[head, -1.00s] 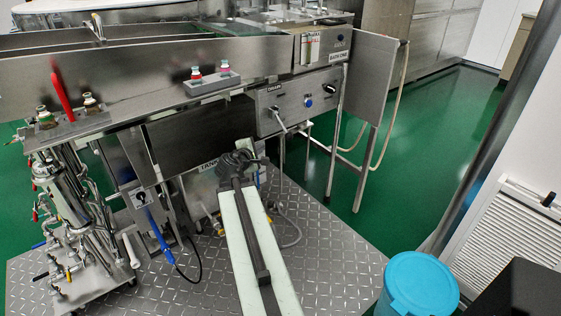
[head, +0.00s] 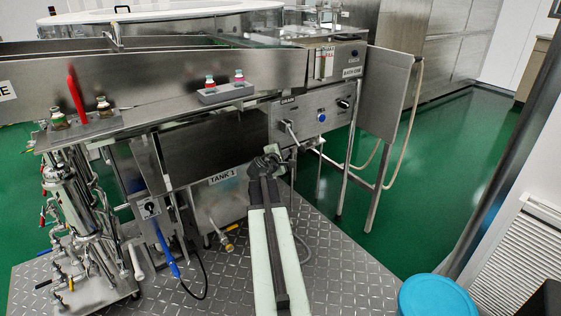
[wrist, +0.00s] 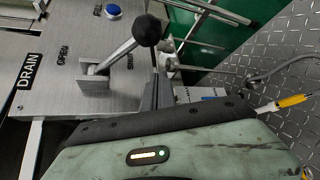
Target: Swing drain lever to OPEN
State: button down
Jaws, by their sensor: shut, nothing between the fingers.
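The drain lever (head: 290,132) is on the steel control panel under the DRAIN label (head: 289,99). In the wrist view, the lever (wrist: 120,54) has a metal shaft and a black ball knob (wrist: 148,30). It leans away from the OPEN marking (wrist: 63,56), toward a second marking that I cannot read clearly. My gripper (head: 279,150) is just below the lever in the head view. In the wrist view, my gripper (wrist: 158,82) is shut and empty, its fingers just below the knob, beside the shaft. I cannot tell whether they touch it.
A blue button (head: 321,117) and a black rotary knob (head: 343,103) sit right of the lever. The TANK 1 label (head: 222,178) is left of my arm. A steel side panel with a hose (head: 416,110) stands right. Green floor beyond it is open. A blue bin (head: 436,297) is front right.

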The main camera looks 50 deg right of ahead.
aim_at(297, 142)
jog(key=s, duration=0.1)
jog(key=s+r+p, duration=0.2)
jog(key=shift+s, duration=0.25)
jog(key=shift+w, duration=0.1)
